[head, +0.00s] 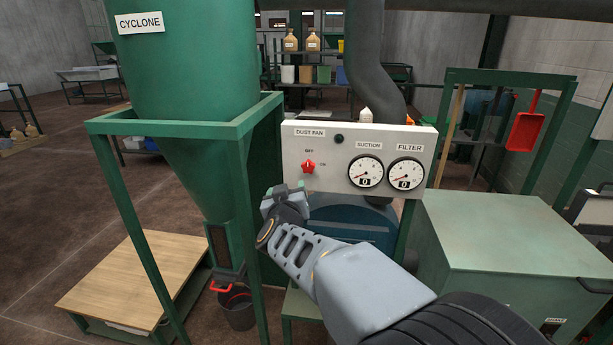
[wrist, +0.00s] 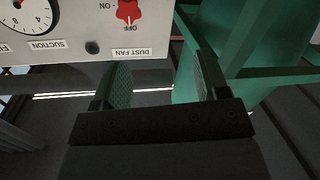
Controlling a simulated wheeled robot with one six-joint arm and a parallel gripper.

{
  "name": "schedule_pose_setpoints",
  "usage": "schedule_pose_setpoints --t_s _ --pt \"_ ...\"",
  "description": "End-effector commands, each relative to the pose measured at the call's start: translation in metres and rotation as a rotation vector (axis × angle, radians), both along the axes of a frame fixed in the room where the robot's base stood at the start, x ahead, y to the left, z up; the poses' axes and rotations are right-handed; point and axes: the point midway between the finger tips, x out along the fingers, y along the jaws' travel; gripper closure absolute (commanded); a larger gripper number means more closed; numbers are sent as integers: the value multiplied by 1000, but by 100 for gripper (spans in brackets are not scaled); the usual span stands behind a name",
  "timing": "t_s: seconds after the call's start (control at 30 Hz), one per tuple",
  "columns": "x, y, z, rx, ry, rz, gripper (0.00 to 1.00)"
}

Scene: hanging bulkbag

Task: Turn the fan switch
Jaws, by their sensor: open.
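The fan switch is a red knob (head: 309,167) on the white panel under the label DUST FAN. OFF is marked above it and ON to its right; its pointer appears to be toward OFF. In the wrist view, which is upside down, the knob (wrist: 129,11) is at the top edge, partly cut off. My gripper (head: 278,192) is below and left of the knob in the head view, apart from it. In the wrist view my gripper (wrist: 162,75) has its two green pads spread, with nothing between them.
The panel's suction gauge (head: 366,171) and filter gauge (head: 405,174) both read 0. A green frame (head: 186,124) around the cyclone (head: 190,70) stands close to the left of my gripper. A green cabinet (head: 510,235) is at right.

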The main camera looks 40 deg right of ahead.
Motion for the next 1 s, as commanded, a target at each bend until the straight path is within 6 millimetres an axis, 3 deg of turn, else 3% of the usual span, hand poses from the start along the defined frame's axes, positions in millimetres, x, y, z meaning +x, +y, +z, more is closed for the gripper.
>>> schedule_pose_setpoints --t_s 0.27,0.7,1.0 --pt "-1 -35 -2 -76 -13 -155 32" --pt "58 -90 -2 -75 -14 -154 32" --pt "84 -114 -2 -75 -14 -151 32"
